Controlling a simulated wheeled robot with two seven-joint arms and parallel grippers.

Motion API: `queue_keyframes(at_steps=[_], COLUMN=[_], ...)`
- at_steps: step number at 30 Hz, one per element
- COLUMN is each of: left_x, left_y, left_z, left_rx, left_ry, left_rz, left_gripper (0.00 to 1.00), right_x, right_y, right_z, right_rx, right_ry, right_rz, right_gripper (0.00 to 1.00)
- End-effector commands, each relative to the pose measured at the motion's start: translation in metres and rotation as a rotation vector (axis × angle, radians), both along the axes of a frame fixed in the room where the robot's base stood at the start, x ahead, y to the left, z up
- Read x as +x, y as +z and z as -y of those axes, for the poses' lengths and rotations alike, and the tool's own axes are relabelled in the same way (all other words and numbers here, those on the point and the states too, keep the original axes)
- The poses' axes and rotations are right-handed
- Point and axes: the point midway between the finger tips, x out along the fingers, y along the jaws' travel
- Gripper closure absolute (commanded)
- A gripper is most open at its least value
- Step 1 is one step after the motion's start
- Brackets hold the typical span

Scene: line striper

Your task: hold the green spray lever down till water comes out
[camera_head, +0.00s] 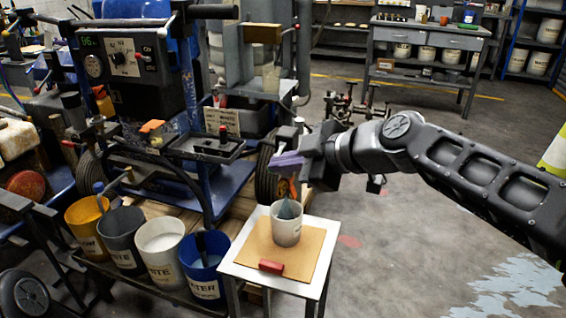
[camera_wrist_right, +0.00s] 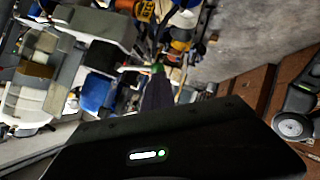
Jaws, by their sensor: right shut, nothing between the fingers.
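My right gripper (camera_head: 284,162), with purplish fingers, is shut and empty. It is above and just behind a whitish cup (camera_head: 286,232) on the small side table (camera_head: 239,270). A small orange part (camera_head: 292,187) shows just below the fingers, above the cup; I cannot tell what it belongs to. In the right wrist view a small green patch (camera_wrist_right: 157,68) shows at the tip of the dark fingers (camera_wrist_right: 158,92). I cannot tell whether it is the spray lever or whether the fingers touch it. No green lever is clear in the head view. My left gripper is out of view.
A red block (camera_head: 271,267) lies on the brown board at the table's front. Yellow, grey, white and blue buckets (camera_head: 203,270) stand to the left. The line-striping machine (camera_head: 130,65) stands behind them. A workbench (camera_head: 430,38) is at the back; the floor on the right is mostly open.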

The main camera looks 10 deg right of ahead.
Motion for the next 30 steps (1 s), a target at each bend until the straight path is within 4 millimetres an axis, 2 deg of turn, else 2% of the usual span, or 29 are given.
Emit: queue_keyframes(at_steps=[13, 30], left_x=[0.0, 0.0], left_y=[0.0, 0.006], left_z=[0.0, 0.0], left_rx=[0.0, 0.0], left_ry=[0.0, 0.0], left_rz=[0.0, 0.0], left_gripper=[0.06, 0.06], right_x=[0.0, 0.0], right_y=[-0.001, 0.016], right_z=[-0.002, -0.001], right_rx=[0.0, -0.001], right_ry=[0.003, 0.002], right_rz=[-0.002, -0.001], right_gripper=[1.0, 1.0])
